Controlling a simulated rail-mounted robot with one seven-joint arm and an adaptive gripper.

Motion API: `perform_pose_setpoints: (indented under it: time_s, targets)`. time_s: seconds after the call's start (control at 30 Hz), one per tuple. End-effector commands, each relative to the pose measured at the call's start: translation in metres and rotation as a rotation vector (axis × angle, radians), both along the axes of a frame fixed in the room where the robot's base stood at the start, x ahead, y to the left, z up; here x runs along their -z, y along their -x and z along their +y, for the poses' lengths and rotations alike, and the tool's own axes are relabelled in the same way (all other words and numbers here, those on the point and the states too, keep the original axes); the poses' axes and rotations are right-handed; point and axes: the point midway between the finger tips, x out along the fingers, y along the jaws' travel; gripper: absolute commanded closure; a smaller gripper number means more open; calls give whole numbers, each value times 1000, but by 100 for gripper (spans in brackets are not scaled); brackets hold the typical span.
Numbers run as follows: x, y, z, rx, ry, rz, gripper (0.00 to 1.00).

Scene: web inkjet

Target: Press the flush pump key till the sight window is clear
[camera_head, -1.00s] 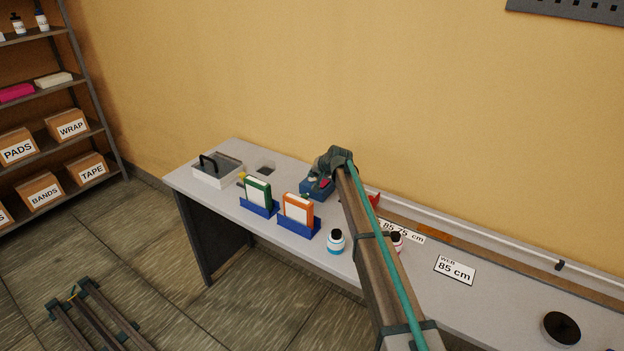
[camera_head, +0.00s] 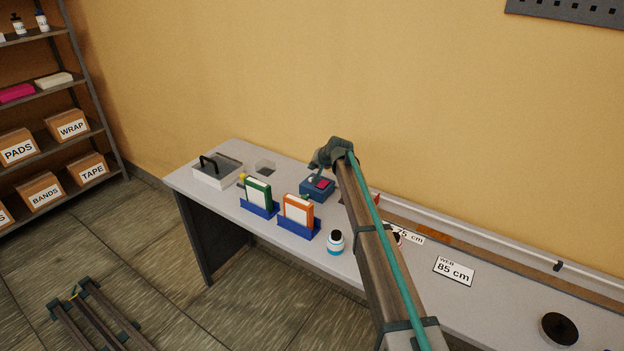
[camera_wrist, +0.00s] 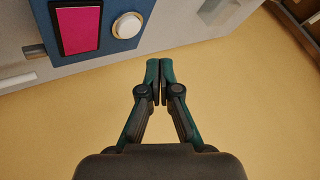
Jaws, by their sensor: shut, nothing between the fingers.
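The blue flush pump box (camera_head: 316,194) sits on the bench near the wall. Its sight window (camera_head: 321,184) is filled with magenta; it also shows in the wrist view (camera_wrist: 76,28). Beside the window in the wrist view is a round white key (camera_wrist: 127,25) with a pale rim, which I take as the pump key. My gripper (camera_wrist: 160,64) is shut and empty. In the wrist view its fingertips lie below and right of the key, apart from it. In the head view, my wrist is just behind the box and the fingertips cannot be made out.
A green pack (camera_head: 258,191) and an orange pack (camera_head: 298,209) stand in blue holders in front of the box. A bottle (camera_head: 335,243) stands to their right. The wall (camera_head: 300,80) is close behind.

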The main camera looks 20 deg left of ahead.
Motion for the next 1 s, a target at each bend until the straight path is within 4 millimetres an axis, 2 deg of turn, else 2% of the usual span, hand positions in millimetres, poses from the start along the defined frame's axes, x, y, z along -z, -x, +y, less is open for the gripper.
perform_pose_setpoints:
  time_s: [0.1,0.27,1.0]
  targets:
    - [-13,0,0,0,0,0,100]
    - [-22,0,0,1,0,-1,100]
    - [-22,1,2,-2,-2,-2,100]
